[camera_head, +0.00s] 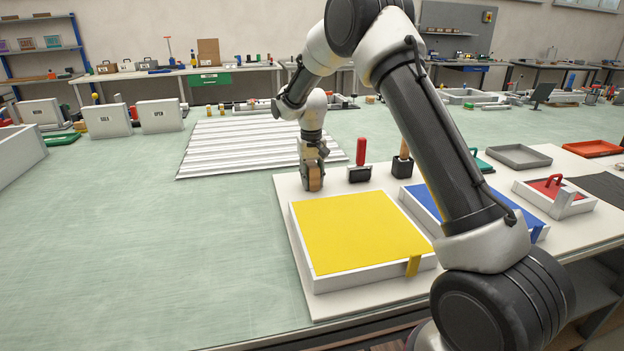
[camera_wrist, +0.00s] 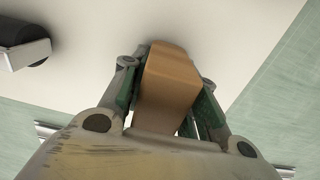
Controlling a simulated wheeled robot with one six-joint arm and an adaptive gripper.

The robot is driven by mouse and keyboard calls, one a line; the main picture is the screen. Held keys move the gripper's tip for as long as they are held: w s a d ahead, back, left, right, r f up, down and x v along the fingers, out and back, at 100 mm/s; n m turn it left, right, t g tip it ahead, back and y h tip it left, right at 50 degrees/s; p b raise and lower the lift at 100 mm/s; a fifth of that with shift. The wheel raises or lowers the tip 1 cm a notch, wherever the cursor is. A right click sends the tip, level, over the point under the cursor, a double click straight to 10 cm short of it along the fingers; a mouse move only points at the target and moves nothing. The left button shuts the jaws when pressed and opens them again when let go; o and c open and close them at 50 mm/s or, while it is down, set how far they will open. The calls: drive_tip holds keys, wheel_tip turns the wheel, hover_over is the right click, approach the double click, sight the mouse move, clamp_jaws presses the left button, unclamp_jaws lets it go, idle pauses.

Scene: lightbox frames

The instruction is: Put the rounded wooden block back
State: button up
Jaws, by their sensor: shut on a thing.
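My gripper (camera_head: 312,178) is shut on the rounded wooden block (camera_head: 315,183), at the back left corner of the white board, behind the yellow-topped tray. In the wrist view the brown block (camera_wrist: 171,77) sits between the two fingers of my gripper (camera_wrist: 160,100), its curved end pointing away from the palm. I cannot tell whether the block touches the board. A white tray with a yellow top (camera_head: 355,232) and a tab at its front lies in front of my gripper. A tray with a blue top (camera_head: 424,203) is to its right, partly hidden by my arm.
A small red-topped box (camera_head: 556,198) is at the right. A white ridged panel (camera_head: 235,148) lies behind left. The green surface at left is clear.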

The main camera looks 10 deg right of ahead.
sight(312, 165)
drive_tip(key=o, duration=0.9)
drive_tip(key=shift+f, duration=0.1)
wheel_tip(312, 165, up, 12)
drive_tip(key=shift+a+r, duration=0.1)
drive_tip(key=shift+r, duration=0.1)
drive_tip(key=s+d+r+t, duration=0.1)
drive_tip(key=s+d+r, duration=0.4)
drive_tip(key=s+r, duration=0.3)
drive_tip(key=s+d+r+t, duration=0.1)
drive_tip(key=s+d+r, duration=0.4)
drive_tip(key=s, duration=0.5)
drive_tip(key=s+d+f+t, duration=0.1)
drive_tip(key=s+d, duration=0.1)
drive_tip(key=s, duration=1)
drive_tip(key=s+d+f+t, duration=0.1)
drive_tip(key=s+d+f, duration=0.1)
drive_tip(key=s, duration=1)
drive_tip(key=shift+d+f, duration=0.3)
drive_tip(key=shift+d, duration=0.25)
